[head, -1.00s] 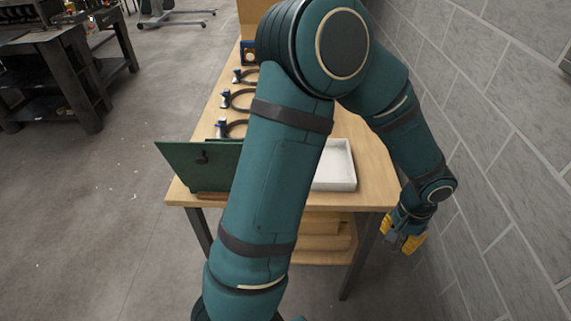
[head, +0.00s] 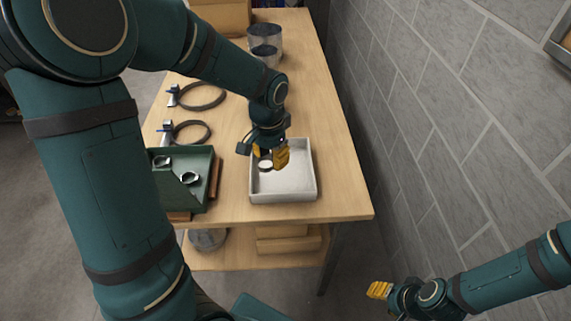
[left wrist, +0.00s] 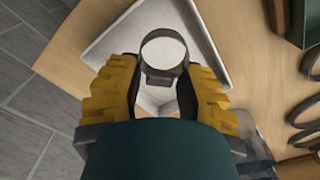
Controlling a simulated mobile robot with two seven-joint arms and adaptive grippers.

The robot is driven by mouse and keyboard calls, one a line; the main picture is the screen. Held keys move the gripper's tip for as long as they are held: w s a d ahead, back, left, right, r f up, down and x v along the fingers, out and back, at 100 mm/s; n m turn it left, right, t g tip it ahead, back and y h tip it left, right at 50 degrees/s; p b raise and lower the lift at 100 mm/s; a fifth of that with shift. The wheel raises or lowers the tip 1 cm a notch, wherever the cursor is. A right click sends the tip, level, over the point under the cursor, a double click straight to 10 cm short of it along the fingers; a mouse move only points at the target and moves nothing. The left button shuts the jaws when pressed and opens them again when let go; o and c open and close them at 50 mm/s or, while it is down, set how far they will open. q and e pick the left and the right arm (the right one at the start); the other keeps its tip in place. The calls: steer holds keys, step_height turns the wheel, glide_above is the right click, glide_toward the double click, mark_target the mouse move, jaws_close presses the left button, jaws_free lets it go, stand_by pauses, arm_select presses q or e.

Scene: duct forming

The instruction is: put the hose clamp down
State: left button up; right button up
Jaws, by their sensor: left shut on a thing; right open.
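My left gripper (head: 268,155) is over the white tray (head: 256,192) and shut on a small hose clamp (head: 265,166). In the left wrist view the clamp (left wrist: 163,47) is a round metal band with its screw housing between the yellow fingers; the tray floor shows through the ring. The tray also shows in the left wrist view (left wrist: 112,45). I cannot tell whether the clamp touches the tray floor. My right gripper (head: 379,290) is open and empty, low at the lower right, away from the table.
A green bin (head: 207,160) left of the tray holds two small clamps (head: 162,161) (head: 190,177). Two large dark band clamps (head: 202,97) (head: 190,131) lie behind it. Metal duct pieces (head: 264,40) stand farther back. A block wall (head: 440,120) runs along the right. The table right of the tray is clear.

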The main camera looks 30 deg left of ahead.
arm_select(q)
steer(key=b, duration=0.1)
glide_above(272, 186)
step_height(272, 186, down, 5)
steer(key=shift+s+r, duration=0.15)
steer(key=shift+f+b, duration=0.7)
steer(key=shift+f, duration=1.6)
steer(key=shift+f, duration=0.15)
steer(key=o, duration=0.7)
steer(key=shift+c, duration=0.2)
steer(key=shift+r, duration=0.25)
step_height(272, 186, up, 12)
steer(key=p, duration=0.3)
steer(key=shift+f, duration=0.1)
